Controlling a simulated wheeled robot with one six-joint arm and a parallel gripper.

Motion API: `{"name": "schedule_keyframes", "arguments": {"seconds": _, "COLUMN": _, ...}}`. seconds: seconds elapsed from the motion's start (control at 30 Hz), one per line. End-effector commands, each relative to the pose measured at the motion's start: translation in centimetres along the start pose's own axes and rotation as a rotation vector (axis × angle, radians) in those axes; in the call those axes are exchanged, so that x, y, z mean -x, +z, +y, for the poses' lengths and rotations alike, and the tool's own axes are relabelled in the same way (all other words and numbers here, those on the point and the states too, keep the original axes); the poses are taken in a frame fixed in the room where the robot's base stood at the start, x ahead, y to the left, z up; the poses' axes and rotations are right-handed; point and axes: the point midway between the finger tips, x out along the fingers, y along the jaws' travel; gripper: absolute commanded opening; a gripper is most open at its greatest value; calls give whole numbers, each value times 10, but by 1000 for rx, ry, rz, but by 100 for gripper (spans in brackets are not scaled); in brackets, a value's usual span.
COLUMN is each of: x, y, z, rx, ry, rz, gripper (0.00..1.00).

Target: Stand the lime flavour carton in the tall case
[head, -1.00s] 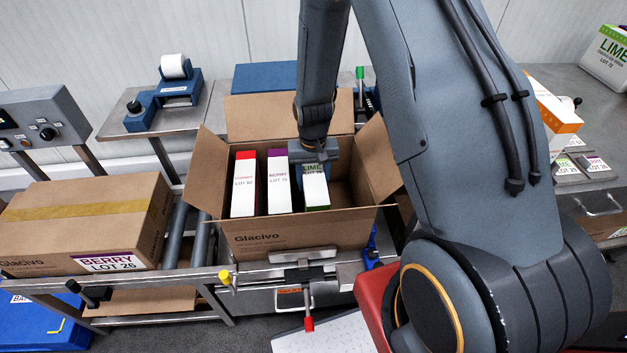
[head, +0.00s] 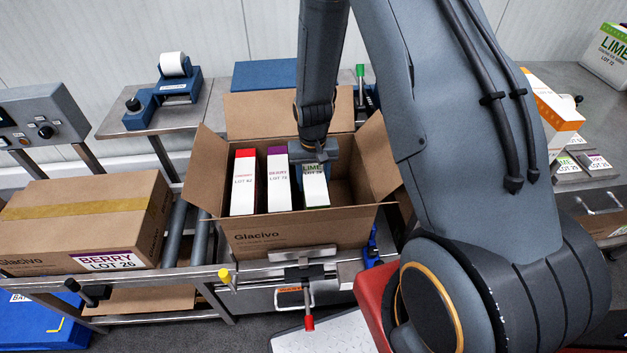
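The lime carton (head: 316,190), white with a green LIME label, stands upright in the open tall brown case (head: 300,235). It is to the right of a purple-topped carton (head: 279,185) and a red-topped carton (head: 243,187). My gripper (head: 313,155) is at the top of the lime carton, reaching down into the case. Its fingers are largely hidden by the gripper body and the carton, so I cannot tell whether they grip it. The base of the lime carton is hidden behind the case's front wall.
Free room remains in the case right of the lime carton. The case flaps (head: 205,165) stand open. A sealed berry case (head: 85,225) is on the rollers at left. An orange-and-white carton (head: 553,115) and another lime carton (head: 606,60) stand on the right-hand bench.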

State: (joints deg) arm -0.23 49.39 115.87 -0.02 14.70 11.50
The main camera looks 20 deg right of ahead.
Motion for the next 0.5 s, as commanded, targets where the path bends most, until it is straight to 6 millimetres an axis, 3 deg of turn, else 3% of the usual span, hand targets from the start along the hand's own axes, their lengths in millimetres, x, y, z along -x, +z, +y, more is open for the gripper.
{"name": "schedule_keyframes", "arguments": {"seconds": 0.5, "x": -7, "y": 0, "z": 0, "rx": 0, "ry": 0, "rz": 1, "gripper": 0}}
